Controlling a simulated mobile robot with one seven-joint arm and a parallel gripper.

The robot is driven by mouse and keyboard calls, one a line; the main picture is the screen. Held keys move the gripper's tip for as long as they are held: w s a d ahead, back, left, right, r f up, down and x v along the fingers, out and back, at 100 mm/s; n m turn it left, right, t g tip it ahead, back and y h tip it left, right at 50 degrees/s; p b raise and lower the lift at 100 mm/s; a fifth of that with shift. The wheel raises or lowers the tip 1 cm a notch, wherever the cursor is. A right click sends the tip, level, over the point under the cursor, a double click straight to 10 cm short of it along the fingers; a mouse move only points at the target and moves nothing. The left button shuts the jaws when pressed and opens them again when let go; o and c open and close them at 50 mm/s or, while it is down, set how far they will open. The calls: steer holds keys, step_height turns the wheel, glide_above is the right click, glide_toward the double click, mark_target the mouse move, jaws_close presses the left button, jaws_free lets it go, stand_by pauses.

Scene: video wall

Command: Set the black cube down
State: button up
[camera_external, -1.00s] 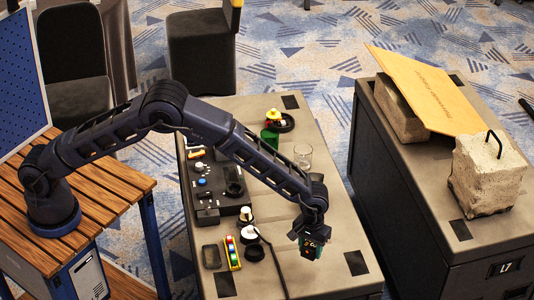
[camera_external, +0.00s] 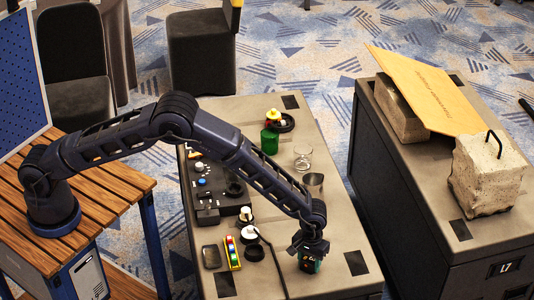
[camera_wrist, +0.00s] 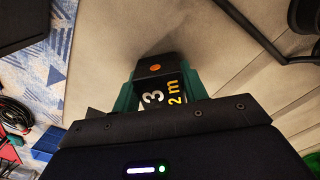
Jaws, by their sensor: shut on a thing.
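The black cube (camera_external: 311,265) has white and yellow markings and is low over the front right part of the grey-topped table (camera_external: 318,280). My gripper (camera_external: 308,255) points down and is shut on the cube. In the wrist view the cube (camera_wrist: 158,72) sits between the two green fingers of my gripper (camera_wrist: 160,92), with "3" and "2 m" on its near face and an orange dot on top. I cannot tell whether its underside touches the table.
A black patch (camera_external: 356,263) lies right of the cube. A metal cup (camera_external: 313,186), a glass (camera_external: 303,157) and a green cylinder (camera_external: 270,141) stand farther back.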

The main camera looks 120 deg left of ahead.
mark_target(311, 265)
steer(key=o, duration=1)
step_height(311, 265, up, 12)
steer(key=r, duration=0.1)
steer(key=s+d+r+m+t, duration=0.1)
steer(key=s+d+r+m, duration=0.15)
steer(key=d+r, duration=0.5)
steer(key=s+d+r+m, duration=0.1)
steer(key=s+d+r, duration=0.25)
steer(key=r, duration=0.65)
steer(key=s+d+r+m+t, duration=0.1)
steer(key=s+d+r+m, duration=0.4)
steer(key=s+d+r, duration=0.8)
steer(key=s+d+r+m+t, duration=0.1)
steer(key=s+d+r+m, duration=0.15)
steer(key=s+d, duration=0.4)
steer(key=s+d+r+m, duration=0.2)
steer(key=s+d+r, duration=0.2)
steer(key=s, duration=0.6)
steer(key=s+d+f+m, duration=0.1)
steer(key=s+d+m, duration=0.1)
steer(key=s, duration=0.6)
steer(key=s+d+f+m+t, duration=0.1)
steer(key=s+d+f+m, duration=0.1)
steer(key=s, duration=0.6)
steer(key=shift+s+d+m+t, duration=0.2)
steer(key=shift+d+m+t, duration=0.1)
steer(key=shift+d+m, duration=0.2)
